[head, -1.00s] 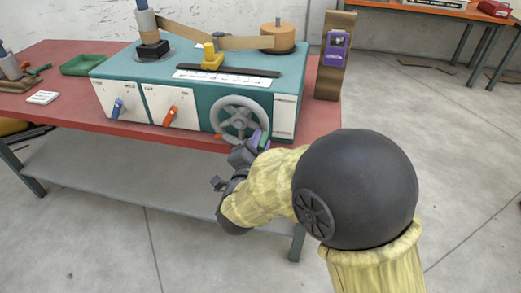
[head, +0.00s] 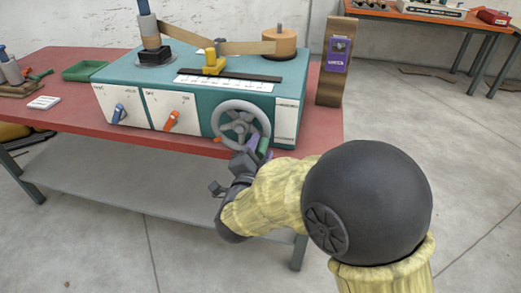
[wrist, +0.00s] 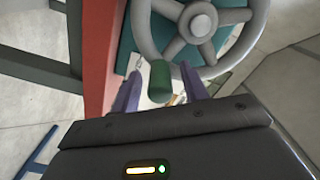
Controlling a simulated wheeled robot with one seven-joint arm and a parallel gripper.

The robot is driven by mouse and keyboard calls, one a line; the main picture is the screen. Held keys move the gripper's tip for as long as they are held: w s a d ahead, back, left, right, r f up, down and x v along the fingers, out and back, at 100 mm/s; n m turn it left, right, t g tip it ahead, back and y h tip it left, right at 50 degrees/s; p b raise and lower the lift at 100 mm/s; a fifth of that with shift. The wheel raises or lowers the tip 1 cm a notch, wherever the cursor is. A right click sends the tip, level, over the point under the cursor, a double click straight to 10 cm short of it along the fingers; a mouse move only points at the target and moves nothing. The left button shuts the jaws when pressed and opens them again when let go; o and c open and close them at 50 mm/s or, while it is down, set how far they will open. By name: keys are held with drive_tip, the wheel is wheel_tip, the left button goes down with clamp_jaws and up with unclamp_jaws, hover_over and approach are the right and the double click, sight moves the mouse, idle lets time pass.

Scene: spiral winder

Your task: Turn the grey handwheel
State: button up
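The grey handwheel (head: 241,125) is on the front of the teal winder, near its right end. Its hub and spokes also show large at the top of the wrist view (wrist: 198,24). A green handle (wrist: 160,82) sticks out from its rim towards me, at the lower right of the wheel in the head view (head: 264,146). My gripper (wrist: 160,88) has its two purple fingers apart, one on each side of the handle, with visible gaps. In the head view my gripper (head: 258,149) is at the wheel's lower right, partly hidden by my wrist.
The winder (head: 205,93) stands on a red-topped bench (head: 70,118). Left of the wheel are an orange lever (head: 171,121) and a blue lever (head: 119,113). A wooden post with a purple box (head: 339,55) stands at the right. Floor at the right is clear.

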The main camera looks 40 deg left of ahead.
drive_tip(key=shift+d, duration=0.1)
drive_tip(key=v, duration=1.7)
drive_tip(key=shift+s, duration=0.15)
